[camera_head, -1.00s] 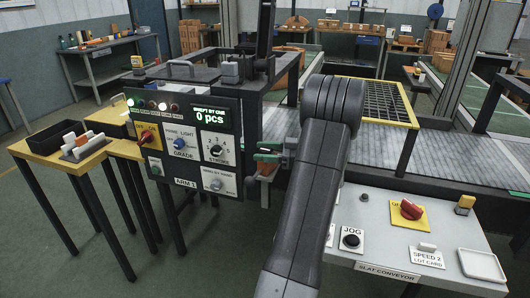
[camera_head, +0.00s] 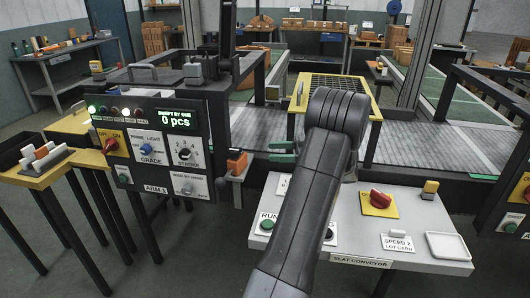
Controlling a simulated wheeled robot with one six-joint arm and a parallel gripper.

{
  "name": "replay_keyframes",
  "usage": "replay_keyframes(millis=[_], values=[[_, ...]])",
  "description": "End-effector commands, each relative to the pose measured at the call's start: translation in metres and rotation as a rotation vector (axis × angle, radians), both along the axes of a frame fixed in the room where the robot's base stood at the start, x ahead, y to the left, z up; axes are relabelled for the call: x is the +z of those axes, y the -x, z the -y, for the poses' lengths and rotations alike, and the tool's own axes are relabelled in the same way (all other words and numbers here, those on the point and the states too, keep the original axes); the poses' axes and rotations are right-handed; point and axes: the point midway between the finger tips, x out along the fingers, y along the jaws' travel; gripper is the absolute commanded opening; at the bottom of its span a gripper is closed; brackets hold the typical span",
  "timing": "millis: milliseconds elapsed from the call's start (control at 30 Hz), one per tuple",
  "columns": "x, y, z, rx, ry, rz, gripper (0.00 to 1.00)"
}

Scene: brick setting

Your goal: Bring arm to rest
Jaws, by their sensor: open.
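My arm rises from the bottom middle of the head view, bends at a dark elbow and reaches forward and left. My gripper (camera_head: 283,152) shows left of the elbow. Its two green fingers point left and stand apart, with nothing visible between them. Its wrist is partly hidden behind the elbow. The gripper is in front of the slatted conveyor (camera_head: 420,150) and above the back edge of the white control desk (camera_head: 345,222).
A black ARM 1 panel (camera_head: 150,150) reading 0 pcs stands left. The desk carries a red knob (camera_head: 380,198), a yellow-topped block (camera_head: 430,189) and a white tray (camera_head: 435,246). A yellow-framed grate (camera_head: 298,95) is behind the arm. Yellow tables (camera_head: 40,180) stand far left.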

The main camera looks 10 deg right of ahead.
Motion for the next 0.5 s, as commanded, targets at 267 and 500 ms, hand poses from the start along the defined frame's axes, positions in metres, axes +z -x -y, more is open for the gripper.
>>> replay_keyframes(millis=[267,500], values=[[0.0002,0.0004,0.0041,0.000,0.001,0.000,0.55],[0.0002,-0.0002,-0.0025,0.002,0.000,0.000,0.55]])
